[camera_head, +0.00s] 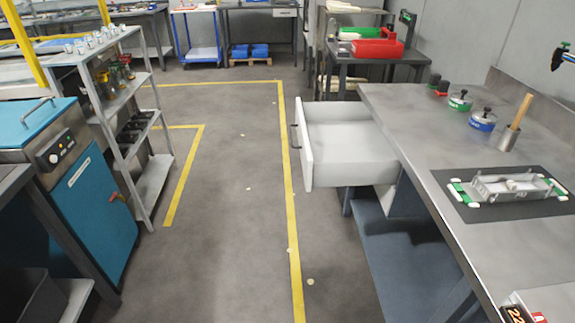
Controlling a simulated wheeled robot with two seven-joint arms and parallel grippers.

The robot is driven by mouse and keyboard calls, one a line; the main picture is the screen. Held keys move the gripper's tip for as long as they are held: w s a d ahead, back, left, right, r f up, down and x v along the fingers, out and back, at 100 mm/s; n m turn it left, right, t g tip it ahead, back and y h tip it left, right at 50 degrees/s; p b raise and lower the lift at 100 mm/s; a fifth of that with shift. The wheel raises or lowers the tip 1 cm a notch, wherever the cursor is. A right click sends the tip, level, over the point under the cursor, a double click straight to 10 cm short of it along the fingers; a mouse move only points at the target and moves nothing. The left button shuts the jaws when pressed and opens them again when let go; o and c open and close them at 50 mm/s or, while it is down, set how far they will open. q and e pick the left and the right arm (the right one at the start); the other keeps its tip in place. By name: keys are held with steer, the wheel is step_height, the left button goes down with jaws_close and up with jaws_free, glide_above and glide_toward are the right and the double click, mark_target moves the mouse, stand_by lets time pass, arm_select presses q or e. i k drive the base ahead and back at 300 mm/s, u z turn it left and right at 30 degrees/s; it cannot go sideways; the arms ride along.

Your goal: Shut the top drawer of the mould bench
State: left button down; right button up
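The mould bench (425,165) stands on the right with a grey top. Its top drawer (350,158) is pulled far out towards the left, over the aisle. The drawer is white inside and looks empty. Its front panel (303,152) faces left and carries a dark bar handle (294,137). Neither of my grippers is in view, and nothing touches the drawer.
A grey mould (508,187) lies on a dark mat on the bench, with round tins (482,121) and a wooden-handled pot (507,138) behind. A shelf rack (118,110) and blue cabinet (95,210) stand left. The aisle floor (235,220) between is clear.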

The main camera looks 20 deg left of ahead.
mark_target(340, 144)
steer(key=z, duration=0.7)
steer(key=k, duration=0.2)
steer(key=u, duration=1.7)
steer(key=i, duration=1.1)
steer(key=z, duration=0.75)
